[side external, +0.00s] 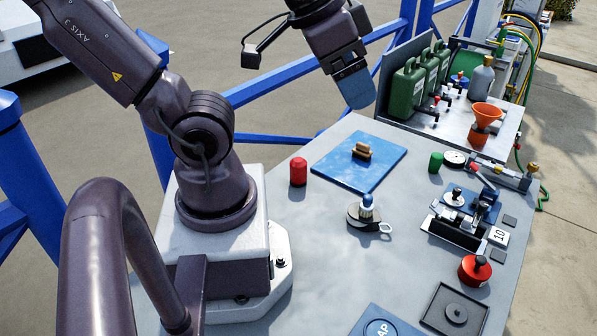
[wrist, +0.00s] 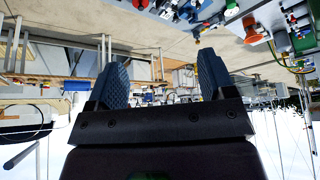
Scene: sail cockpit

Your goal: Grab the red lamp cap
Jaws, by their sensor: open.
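The red lamp cap (side external: 298,172), a small upright cylinder with a rounded top, stands on the grey table close to my arm's base, left of the blue mat in the side view. My gripper (side external: 357,90) is up in the air beyond the mat, well above the table and far from the cap. In the wrist view my gripper (wrist: 162,82) has its two blue fingers wide apart with nothing between them. The red cap cannot be made out in the wrist view, which looks out over the surroundings with the picture upside down.
A green cap (side external: 435,162) stands farther right. A metal piece with a blue-and-white top (side external: 366,209) sits mid-table. Green canisters (side external: 407,87) and an orange funnel (side external: 486,115) stand at the back. Bare table surrounds the red cap.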

